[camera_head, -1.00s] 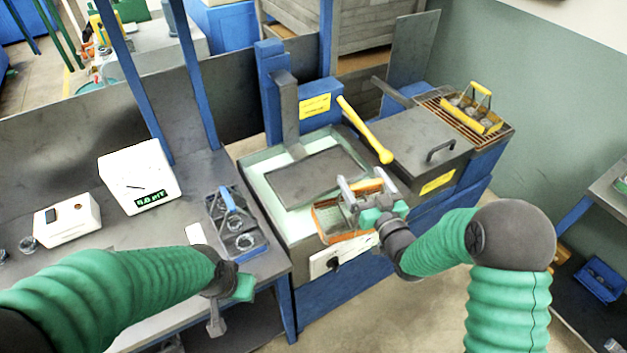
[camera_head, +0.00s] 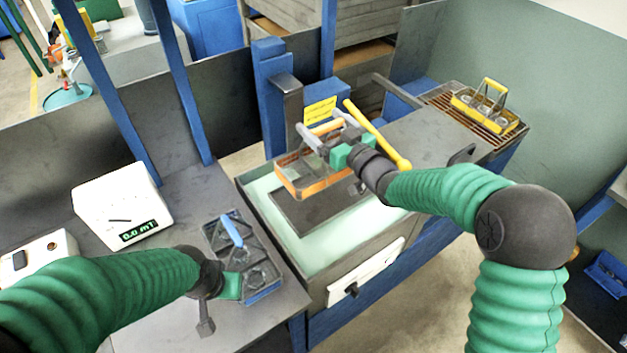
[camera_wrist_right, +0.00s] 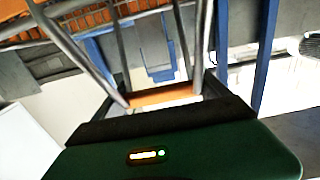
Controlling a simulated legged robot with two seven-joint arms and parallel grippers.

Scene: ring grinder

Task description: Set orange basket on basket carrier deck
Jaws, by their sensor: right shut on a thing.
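The orange basket (camera_head: 313,178) is held over the dark flat carrier deck (camera_head: 320,211) in the pale green tank. My right gripper (camera_head: 331,137) is shut on the basket's handle, above the basket. In the right wrist view the orange handle bar (camera_wrist_right: 165,95) crosses between the fingers, and part of the orange basket (camera_wrist_right: 90,20) shows at the top left. I cannot tell whether the basket touches the deck. My left gripper (camera_head: 222,305) hangs at the front edge of the left table, apart from the basket; its jaw opening is unclear.
A blue basket (camera_head: 262,290) stands on the left table, close to my left gripper. A white meter (camera_head: 118,205) sits further left. A yellow lever (camera_head: 380,137) rises just right of the basket. A yellow basket (camera_head: 485,107) stands on a slatted rack at the back right.

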